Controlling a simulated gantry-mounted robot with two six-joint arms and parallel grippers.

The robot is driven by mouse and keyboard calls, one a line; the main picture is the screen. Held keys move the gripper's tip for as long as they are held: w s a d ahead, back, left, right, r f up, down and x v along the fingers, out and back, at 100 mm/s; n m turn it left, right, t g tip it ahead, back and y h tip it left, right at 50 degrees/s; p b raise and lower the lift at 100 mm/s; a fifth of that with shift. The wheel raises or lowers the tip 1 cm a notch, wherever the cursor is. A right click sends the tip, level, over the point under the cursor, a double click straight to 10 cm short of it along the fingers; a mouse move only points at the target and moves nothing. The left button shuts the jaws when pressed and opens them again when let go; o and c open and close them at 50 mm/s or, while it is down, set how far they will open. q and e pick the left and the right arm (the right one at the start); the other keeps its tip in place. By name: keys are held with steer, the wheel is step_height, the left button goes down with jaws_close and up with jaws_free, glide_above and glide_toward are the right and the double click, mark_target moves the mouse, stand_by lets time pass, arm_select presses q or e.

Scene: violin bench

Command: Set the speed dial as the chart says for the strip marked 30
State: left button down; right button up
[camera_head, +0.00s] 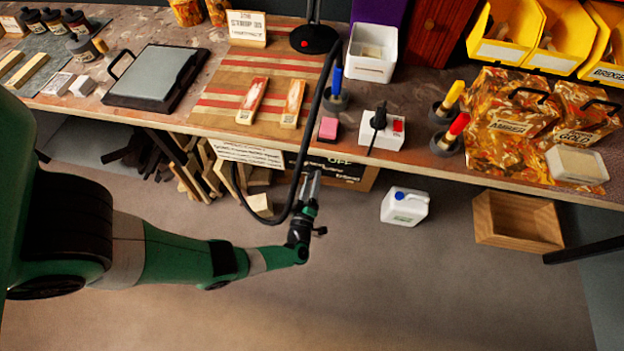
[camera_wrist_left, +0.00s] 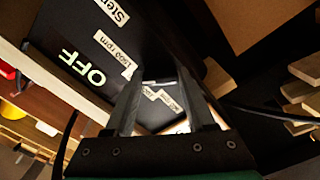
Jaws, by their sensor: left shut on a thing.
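A black control panel (camera_head: 345,174) sits under the bench's front edge, with "OFF" lettered on it. In the left wrist view the panel (camera_wrist_left: 80,25) carries "OFF" and several pale labels, one with an rpm figure. My left gripper (camera_head: 312,183) is at the panel, shut on what appears to be the speed dial. In the left wrist view the fingers (camera_wrist_left: 158,90) hide most of the dial, so its setting cannot be read. A white printed sheet, possibly the chart (camera_head: 250,155), hangs left of the panel; its text is too small to read. A card (camera_head: 246,28) reads "STRIP 30". My right gripper is out of view.
Two wooden strips (camera_head: 252,100) (camera_head: 292,104) lie on a striped mat. A black cable loops down beside my left gripper. A white socket box (camera_head: 381,131) with a red switch is on the bench. A white jug (camera_head: 404,206) and wooden crate (camera_head: 517,221) stand on the floor.

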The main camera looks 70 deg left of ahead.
arm_select(q)
steer(key=m, duration=0.4)
steer(key=shift+m+p, duration=0.3)
stand_by(0.3)
steer(key=shift+c, duration=1.2)
jaws_free()
steer(key=p+v, duration=0.1)
steer(key=v, duration=1)
steer(key=shift+s+d+p, duration=0.15)
steer(key=shift+d+p, duration=0.15)
steer(key=shift+p, duration=0.05)
